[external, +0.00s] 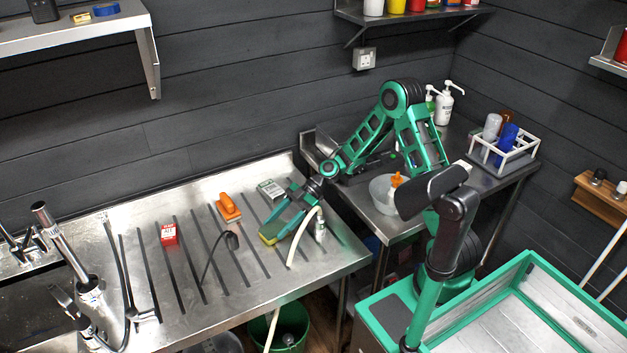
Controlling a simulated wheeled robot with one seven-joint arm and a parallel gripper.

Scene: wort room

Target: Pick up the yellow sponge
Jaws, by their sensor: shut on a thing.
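The yellow sponge (268,239) is on or just above the right part of the steel drainboard. It is yellow with a darker green side. My gripper (272,233) reaches down to it from the upper right and is shut on it. The fingers cover part of the sponge. I cannot tell whether the sponge touches the steel.
A red box (169,234) stands further left. A grey-green device (270,189) lies behind, and a pale hose with a bottle (320,226) is close on the right. The ribbed drainboard (215,287) has free room in front.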

